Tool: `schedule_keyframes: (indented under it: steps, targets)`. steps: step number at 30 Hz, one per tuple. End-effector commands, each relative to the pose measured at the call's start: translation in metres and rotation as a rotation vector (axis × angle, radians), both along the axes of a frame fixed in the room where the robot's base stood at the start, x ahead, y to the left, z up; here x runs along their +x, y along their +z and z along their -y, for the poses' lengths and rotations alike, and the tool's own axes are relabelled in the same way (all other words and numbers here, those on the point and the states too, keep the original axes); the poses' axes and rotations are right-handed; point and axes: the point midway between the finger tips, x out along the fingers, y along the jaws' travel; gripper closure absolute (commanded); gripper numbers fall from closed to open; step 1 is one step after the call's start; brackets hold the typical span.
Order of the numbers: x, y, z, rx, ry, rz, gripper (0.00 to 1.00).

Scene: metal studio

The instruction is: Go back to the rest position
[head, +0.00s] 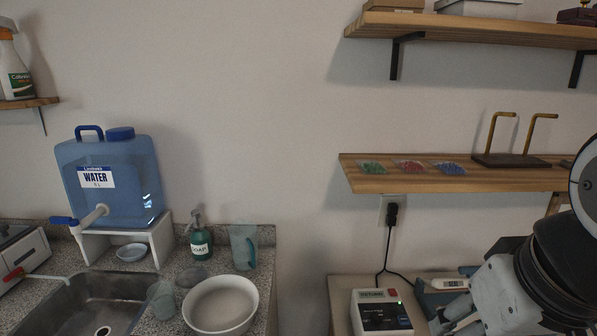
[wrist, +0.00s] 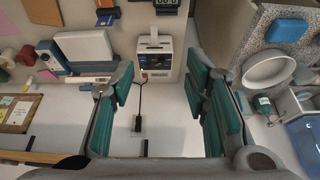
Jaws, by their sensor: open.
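My gripper (wrist: 162,72) is open in the wrist view, its teal-padded fingers wide apart with nothing between them. Beyond the gap are the wall, a black plug with its cable, and a white and dark powered device (wrist: 154,55). In the head view my gripper (head: 455,314) is at the lower right, just right of the same device (head: 382,312), partly cut off by the bottom edge. My arm fills the right edge there.
A wooden shelf (head: 400,181) with small coloured packets and a brass-rod stand is above the device. A higher shelf (head: 470,32) is at upper right. At left are a blue water jug (head: 125,180), a sink (head: 85,305), a white bowl (head: 221,303) and a soap bottle (head: 199,240).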

Motion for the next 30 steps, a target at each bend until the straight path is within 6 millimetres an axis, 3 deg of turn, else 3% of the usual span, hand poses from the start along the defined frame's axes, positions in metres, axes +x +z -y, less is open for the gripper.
schedule_keyframes:
  steps: [6,30]
  targets:
    - [-0.0137,-0.0039,0.0004,-0.012,0.014,0.021,0.58]
    - [-0.0132,-0.0035,0.0004,-0.011,0.013,0.021,0.58]
